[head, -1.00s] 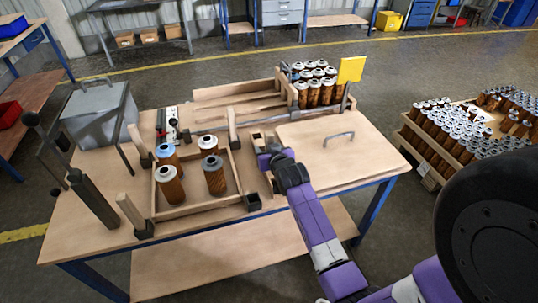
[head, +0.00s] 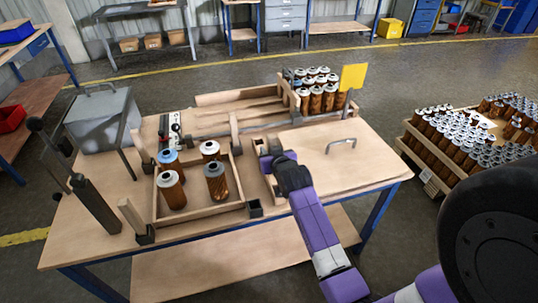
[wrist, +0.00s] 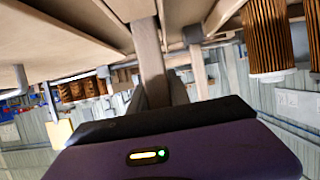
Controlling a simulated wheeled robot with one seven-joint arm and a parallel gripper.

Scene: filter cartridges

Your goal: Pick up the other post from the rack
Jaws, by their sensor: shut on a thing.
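My gripper (head: 264,153) is at the narrow wooden rack (head: 271,186), between the tray and the flat wooden board. In the wrist view my gripper (wrist: 157,92) is shut on a pale wooden post (wrist: 150,52), which stretches away from the jaws. In the head view my gripper and arm hide much of the rack, so I cannot tell whether the post is clear of it. Other posts stand in dark corner sockets of the tray: front left (head: 132,215), back left (head: 141,152) and back right (head: 234,130). The front right socket (head: 255,208) holds no post.
The wooden tray (head: 205,212) holds several brown cartridges, one with a blue top. A crate of cartridges (head: 316,92) stands behind, beside a yellow sign (head: 354,76). The board with a handle (head: 341,146) lies at right. A grey bin (head: 102,118) stands at left.

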